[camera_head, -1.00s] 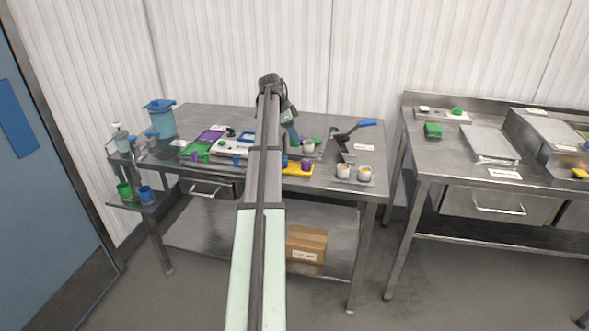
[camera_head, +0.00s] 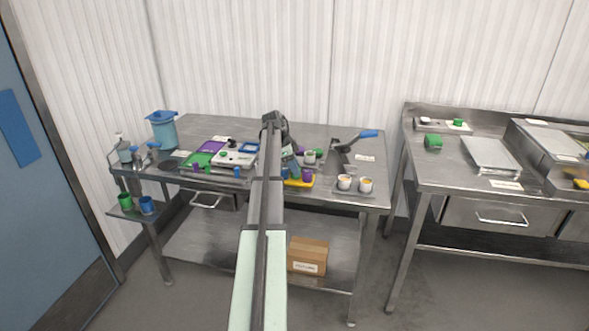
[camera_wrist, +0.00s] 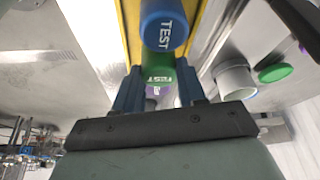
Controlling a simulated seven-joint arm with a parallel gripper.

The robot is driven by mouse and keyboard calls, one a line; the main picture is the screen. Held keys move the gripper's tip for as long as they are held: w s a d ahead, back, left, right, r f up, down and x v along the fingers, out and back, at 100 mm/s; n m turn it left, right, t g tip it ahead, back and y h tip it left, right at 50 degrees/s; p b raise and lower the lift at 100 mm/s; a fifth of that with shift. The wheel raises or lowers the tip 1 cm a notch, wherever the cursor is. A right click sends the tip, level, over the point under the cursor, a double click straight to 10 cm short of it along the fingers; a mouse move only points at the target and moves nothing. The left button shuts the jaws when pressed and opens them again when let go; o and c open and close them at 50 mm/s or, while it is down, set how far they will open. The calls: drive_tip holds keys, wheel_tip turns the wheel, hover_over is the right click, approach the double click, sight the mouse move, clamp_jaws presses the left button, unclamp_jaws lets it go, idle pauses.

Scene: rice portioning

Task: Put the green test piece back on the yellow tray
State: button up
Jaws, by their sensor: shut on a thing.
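In the wrist view, my gripper (camera_wrist: 160,92) is shut on the green test piece (camera_wrist: 157,68), which sits between its two blue fingers with its TEST label showing. The yellow tray (camera_wrist: 131,20) runs beneath and beside these pieces. In the head view, the yellow tray (camera_head: 301,183) lies near the bench's front edge with the purple piece (camera_head: 307,175) on it. My arm hides part of the tray there. I cannot tell whether the green piece touches the tray.
A white cup (camera_wrist: 235,79) and a green round lid (camera_wrist: 275,73) are close on the right in the wrist view. In the head view, two filled cups (camera_head: 345,182) and a blue-handled press (camera_head: 340,152) stand right of the tray. Coloured trays (camera_head: 200,160) lie left.

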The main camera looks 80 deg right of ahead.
drive_tip(key=shift+f, duration=0.4)
drive_tip(key=shift+f, duration=0.1)
drive_tip(key=o, duration=1.2)
drive_tip(key=shift+c, duration=0.2)
drive_tip(key=v, duration=1.2)
drive_tip(key=shift+w, duration=0.1)
